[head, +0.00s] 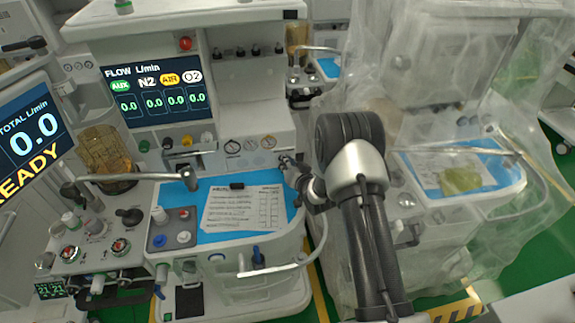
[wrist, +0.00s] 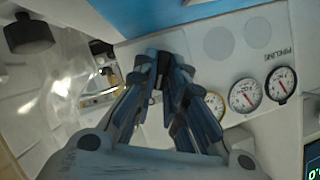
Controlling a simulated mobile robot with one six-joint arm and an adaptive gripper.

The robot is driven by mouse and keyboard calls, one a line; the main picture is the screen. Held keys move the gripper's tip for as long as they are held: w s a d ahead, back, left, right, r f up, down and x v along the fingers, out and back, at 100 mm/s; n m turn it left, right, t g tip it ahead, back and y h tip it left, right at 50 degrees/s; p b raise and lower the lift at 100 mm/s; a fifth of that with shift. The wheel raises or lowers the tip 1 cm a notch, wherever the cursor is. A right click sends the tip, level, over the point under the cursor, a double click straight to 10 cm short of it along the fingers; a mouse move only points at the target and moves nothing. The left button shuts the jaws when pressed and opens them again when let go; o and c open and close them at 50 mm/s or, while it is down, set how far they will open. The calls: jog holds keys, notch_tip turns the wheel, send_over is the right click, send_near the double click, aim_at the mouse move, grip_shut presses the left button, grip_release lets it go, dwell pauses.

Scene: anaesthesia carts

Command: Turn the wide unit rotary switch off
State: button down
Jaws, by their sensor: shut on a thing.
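The wide unit (head: 185,17) stands at the centre left of the head view, with a lit flow display (head: 157,88) reading 0.0 in each column. My gripper (head: 284,160) reaches the right end of its white gauge panel (head: 240,142). In the wrist view my gripper (wrist: 163,70) is closed at the panel's edge, beside the round gauges (wrist: 246,95). It is shut on the rotary switch, which the fingers almost wholly hide. The switch's setting cannot be read.
A blue worktop (head: 222,222) with a printed sheet (head: 243,208) lies below the panel. A plastic-draped cart (head: 440,50) stands close on the right. A jointed metal arm (head: 135,178) reaches over the worktop from the left. Green floor (head: 540,210) shows at far right.

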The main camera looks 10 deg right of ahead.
jog(key=n+h+b, duration=0.1)
jog(key=n+b, duration=0.1)
jog(key=a+n+h+b, duration=0.1)
jog(key=n+h+b, duration=0.1)
jog(key=shift+w+n, duration=0.15)
jog(key=shift+n, duration=0.25)
jog(key=shift+a+r+n+h+b, duration=0.1)
jog(key=shift+a+n+h+b, duration=0.05)
jog(key=shift+n+h+b, duration=1.2)
jog(key=shift+n+h, duration=0.15)
jog(key=shift+n, duration=0.4)
jog(key=shift+r, duration=0.1)
jog(key=c, duration=1.6)
grip_release()
jog(key=shift+w, duration=0.15)
jog(key=shift+c, duration=0.2)
jog(key=shift+f, duration=0.2)
